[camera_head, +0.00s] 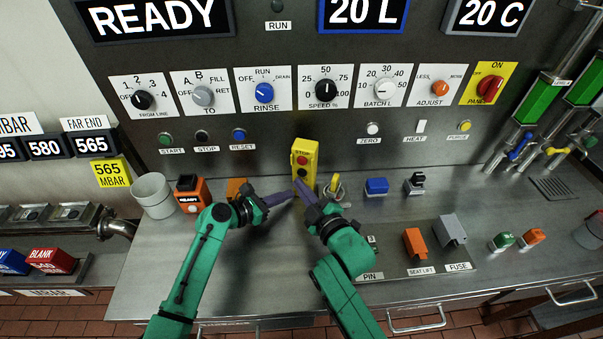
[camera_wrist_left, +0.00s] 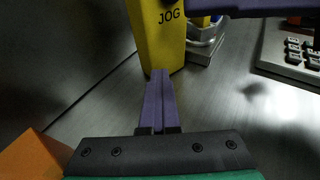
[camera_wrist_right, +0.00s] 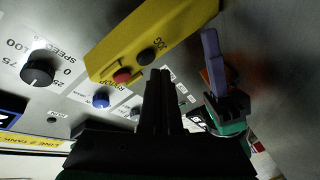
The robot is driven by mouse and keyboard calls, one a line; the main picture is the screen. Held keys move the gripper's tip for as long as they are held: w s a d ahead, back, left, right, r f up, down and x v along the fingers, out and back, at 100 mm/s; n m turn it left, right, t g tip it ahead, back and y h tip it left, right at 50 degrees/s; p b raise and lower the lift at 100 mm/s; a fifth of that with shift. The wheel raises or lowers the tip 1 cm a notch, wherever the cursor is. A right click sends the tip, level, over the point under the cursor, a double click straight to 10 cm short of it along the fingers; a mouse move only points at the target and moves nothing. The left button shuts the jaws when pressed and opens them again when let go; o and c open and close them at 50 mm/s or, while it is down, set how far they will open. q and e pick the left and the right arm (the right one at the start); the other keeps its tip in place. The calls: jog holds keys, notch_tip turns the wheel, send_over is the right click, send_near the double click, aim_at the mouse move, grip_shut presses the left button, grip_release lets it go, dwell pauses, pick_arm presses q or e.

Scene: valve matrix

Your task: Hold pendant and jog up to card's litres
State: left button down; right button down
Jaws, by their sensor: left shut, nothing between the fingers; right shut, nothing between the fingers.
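The yellow pendant (camera_head: 304,150) stands upright on the steel bench against the panel, with a red STOP button and a dark JOG button. It also shows in the left wrist view (camera_wrist_left: 160,42) and the right wrist view (camera_wrist_right: 150,38). My left gripper (camera_head: 291,194) is shut and empty, its purple fingers close to the pendant's lower part; I cannot tell if they touch it. My right gripper (camera_head: 299,186) is shut and empty, its fingertips just in front of the pendant, below the JOG button. The litre display (camera_head: 363,13) reads 20 L. I cannot make out a card giving litres.
The BATCH L knob (camera_head: 380,91) and other knobs line the panel above. An orange READY device (camera_head: 190,195) and a white cup (camera_head: 153,194) stand left. A blue block (camera_head: 376,187) stands right of the pendant. The bench front right of my arms is partly clear.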

jog(key=shift+w, duration=0.1)
jog(key=shift+w+d, duration=0.15)
jog(key=shift+w, duration=0.2)
jog(key=shift+w+d, duration=0.25)
jog(key=shift+w, duration=0.3)
dwell(3.2)
jog(key=shift+s+a, duration=0.2)
jog(key=shift+s, duration=0.3)
jog(key=shift+s+a, duration=0.2)
jog(key=shift+s, duration=0.3)
pick_arm(q)
jog(key=c, duration=1.1)
grip_release()
pick_arm(e)
jog(key=s, duration=0.1)
jog(key=s+a, duration=0.1)
jog(key=s, duration=0.2)
jog(key=shift+s+a, duration=0.3)
jog(key=shift+a, duration=0.1)
